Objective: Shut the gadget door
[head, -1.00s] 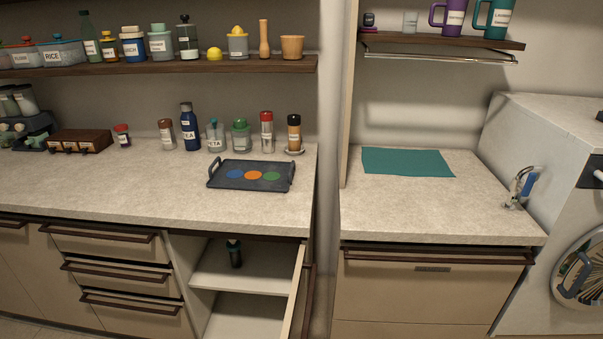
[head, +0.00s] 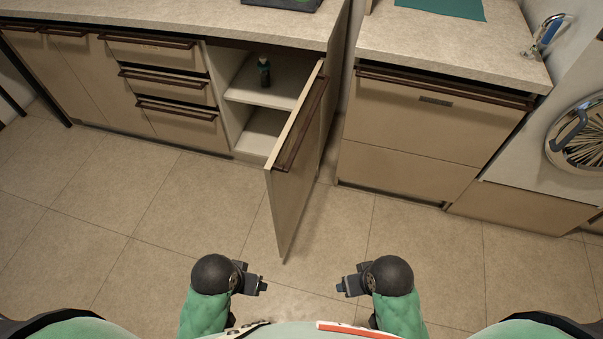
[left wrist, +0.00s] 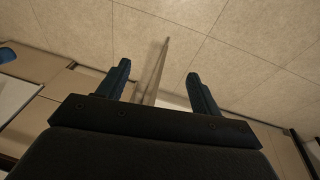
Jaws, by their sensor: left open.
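The open cabinet door (head: 290,165) is a tan panel with a dark bar handle (head: 300,125). It swings out from the lower cabinet into the room, well away from shut. A dark bottle (head: 264,72) stands on the white upper shelf (head: 280,97) inside. My left gripper (head: 264,286) is low in the head view, in front of the door and apart from it. In the left wrist view its two fingers are spread, with the narrow edge of the door (left wrist: 160,65) showing beyond them. My right gripper (head: 340,287) is level with it on the right; its jaws are too small to read.
Closed drawers (head: 165,80) lie left of the open cabinet. A tan front with a bar handle (head: 430,120) is on the right, beside a washing machine (head: 530,150). The tiled floor (head: 170,200) is clear around the door.

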